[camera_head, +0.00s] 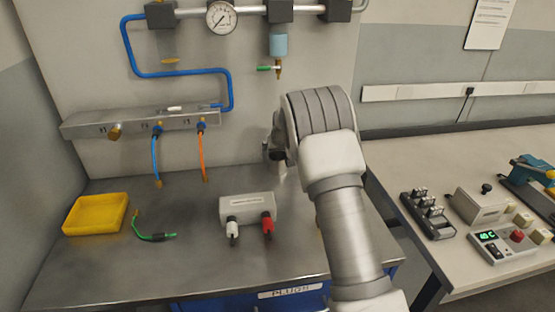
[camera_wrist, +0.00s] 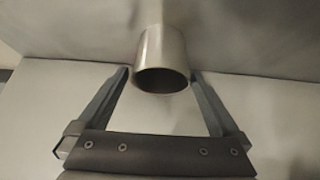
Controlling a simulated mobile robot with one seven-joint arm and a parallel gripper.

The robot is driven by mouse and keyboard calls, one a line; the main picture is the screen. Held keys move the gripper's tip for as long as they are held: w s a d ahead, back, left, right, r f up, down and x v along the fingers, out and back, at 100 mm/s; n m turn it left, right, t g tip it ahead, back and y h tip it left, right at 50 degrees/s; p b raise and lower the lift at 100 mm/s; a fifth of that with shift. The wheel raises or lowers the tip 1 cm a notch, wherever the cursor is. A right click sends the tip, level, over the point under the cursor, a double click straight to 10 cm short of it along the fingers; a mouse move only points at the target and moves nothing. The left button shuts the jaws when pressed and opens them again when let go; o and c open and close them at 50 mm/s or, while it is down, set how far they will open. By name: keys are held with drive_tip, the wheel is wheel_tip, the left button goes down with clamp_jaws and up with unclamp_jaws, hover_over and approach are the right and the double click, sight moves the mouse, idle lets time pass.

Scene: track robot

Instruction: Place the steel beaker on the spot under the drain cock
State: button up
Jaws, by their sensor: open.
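The steel beaker (camera_wrist: 161,50) shows in the wrist view, its open mouth toward the camera. My gripper (camera_wrist: 160,78) is open, with one finger on each side of the beaker near the fingertips; I cannot tell whether they touch it. In the head view my gripper (camera_head: 277,152) is above the back of the steel bench, mostly hidden by my arm. I cannot make out the beaker clearly there. The drain cock (camera_head: 270,69), with a green handle, hangs under a blue bowl on the wall panel, above my gripper. The spot below it cannot be made out.
On the steel bench (camera_head: 100,275) are a yellow tray (camera_head: 96,214), a green-and-black lead (camera_head: 153,236) and a grey box (camera_head: 247,208) with white and red plugs. Blue and orange hoses hang from the manifold (camera_head: 140,122). A second table (camera_head: 400,166) with devices stands at right.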

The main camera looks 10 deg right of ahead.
drive_tip(key=s+r, duration=2.1)
drive_tip(key=s, duration=0.4)
drive_tip(key=s+f+g, duration=0.1)
drive_tip(key=s+f, duration=0.1)
drive_tip(key=s, duration=2.2)
drive_tip(key=shift+a, duration=0.4)
drive_tip(key=shift+s, duration=0.1)
drive_tip(key=shift+r+p, duration=0.55)
drive_tip(key=shift+r, duration=0.05)
